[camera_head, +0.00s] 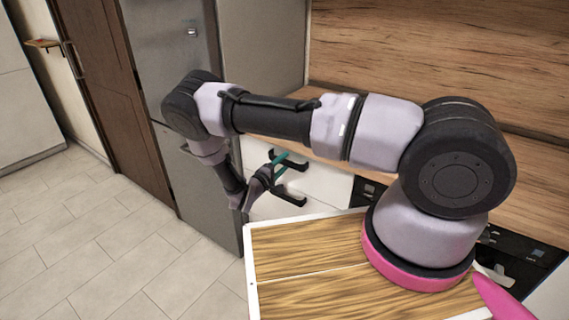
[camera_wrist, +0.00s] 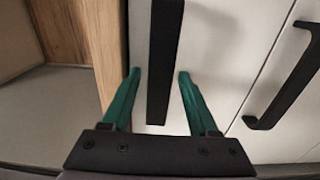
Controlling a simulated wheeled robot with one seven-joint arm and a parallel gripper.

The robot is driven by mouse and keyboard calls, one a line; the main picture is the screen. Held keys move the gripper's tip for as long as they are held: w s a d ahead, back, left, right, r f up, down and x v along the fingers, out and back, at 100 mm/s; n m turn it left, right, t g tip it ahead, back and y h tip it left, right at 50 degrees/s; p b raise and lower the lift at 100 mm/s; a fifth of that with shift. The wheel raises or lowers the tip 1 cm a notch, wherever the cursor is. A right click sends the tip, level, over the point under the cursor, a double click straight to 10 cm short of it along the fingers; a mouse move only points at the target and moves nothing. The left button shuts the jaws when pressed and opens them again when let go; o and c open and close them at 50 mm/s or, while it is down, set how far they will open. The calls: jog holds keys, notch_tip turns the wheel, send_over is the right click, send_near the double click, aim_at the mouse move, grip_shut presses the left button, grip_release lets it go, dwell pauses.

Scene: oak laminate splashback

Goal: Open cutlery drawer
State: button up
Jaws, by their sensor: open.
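A white top drawer (camera_wrist: 203,55) sits just under the wooden counter edge, with a long black bar handle (camera_wrist: 164,60). I take it as the cutlery drawer; it looks closed and its contents are hidden. My gripper (camera_wrist: 158,76) is open, with one teal finger on each side of this handle and visible gaps to both. Whether the fingers touch the drawer front is unclear. In the head view my gripper (camera_head: 281,161) is at the upper handle (camera_head: 296,165), partly hidden by my arm.
A lower drawer has a second black handle (camera_head: 289,196), also visible in the wrist view (camera_wrist: 287,85). A grey fridge (camera_head: 207,190) stands left of the drawers. The wooden counter (camera_head: 330,122) runs above. The tiled floor (camera_head: 100,240) at left is clear.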

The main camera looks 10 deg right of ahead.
jog(key=shift+w+d, duration=0.3)
grip_shut()
dwell(1.3)
